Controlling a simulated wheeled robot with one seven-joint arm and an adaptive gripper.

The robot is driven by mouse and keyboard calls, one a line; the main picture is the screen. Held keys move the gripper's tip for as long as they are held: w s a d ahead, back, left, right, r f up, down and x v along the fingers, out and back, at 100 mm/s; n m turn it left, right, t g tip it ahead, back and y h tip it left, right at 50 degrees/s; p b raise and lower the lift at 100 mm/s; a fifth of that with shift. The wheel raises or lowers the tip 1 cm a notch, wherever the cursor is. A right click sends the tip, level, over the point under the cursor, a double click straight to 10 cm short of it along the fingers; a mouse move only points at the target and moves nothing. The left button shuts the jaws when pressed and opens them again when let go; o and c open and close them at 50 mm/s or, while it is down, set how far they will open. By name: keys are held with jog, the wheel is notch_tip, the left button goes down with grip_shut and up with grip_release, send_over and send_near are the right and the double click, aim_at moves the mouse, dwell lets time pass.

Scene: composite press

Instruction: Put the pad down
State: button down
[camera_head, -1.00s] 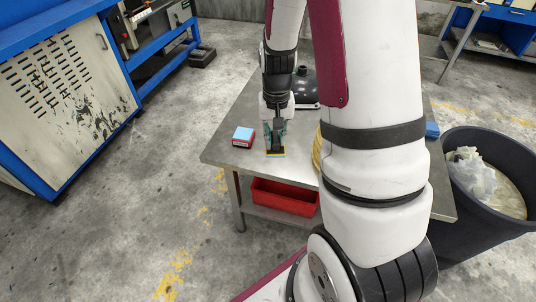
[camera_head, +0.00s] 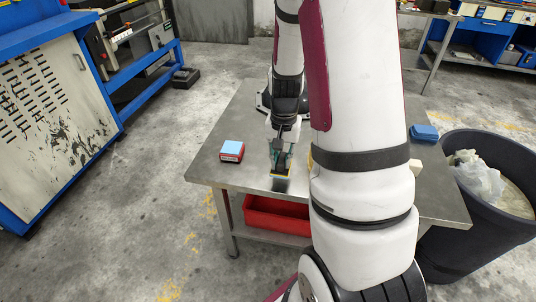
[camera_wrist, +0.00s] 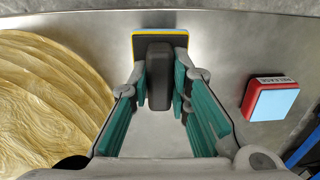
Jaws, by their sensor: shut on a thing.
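The pad (camera_head: 281,178) is a dark block with a yellow edge and a dark upright grip. In the wrist view the pad (camera_wrist: 160,36) shows a black top with yellow and blue layers at its far edge. My gripper (camera_head: 279,157) is shut on its grip; in the wrist view the teal fingers (camera_wrist: 159,85) press on it from both sides. The pad is over the front part of the metal table (camera_head: 208,160). A dark patch shows just below it on the tabletop, and the pad looks slightly above the surface. Its underside is hidden.
A red box with a light blue top (camera_head: 232,151) stands left of the pad. A gold wavy disc (camera_wrist: 48,95) lies at left in the wrist view. A blue block (camera_head: 424,132) is at the table's right. A black waste bin (camera_head: 490,215) stands right. Bare tabletop surrounds the pad.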

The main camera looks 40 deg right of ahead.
jog(key=w, duration=0.2)
jog(key=w+d, duration=0.1)
jog(key=w, duration=0.2)
jog(key=w+d, duration=0.1)
jog(key=w, duration=0.2)
jog(key=shift+w+f+b, duration=0.1)
jog(key=shift+f+b, duration=0.25)
jog(key=shift+f, duration=0.05)
jog(key=shift+f+b, duration=0.3)
jog(key=shift+f, duration=1.4)
jog(key=shift+f, duration=0.15)
jog(key=c, duration=1.5)
grip_release()
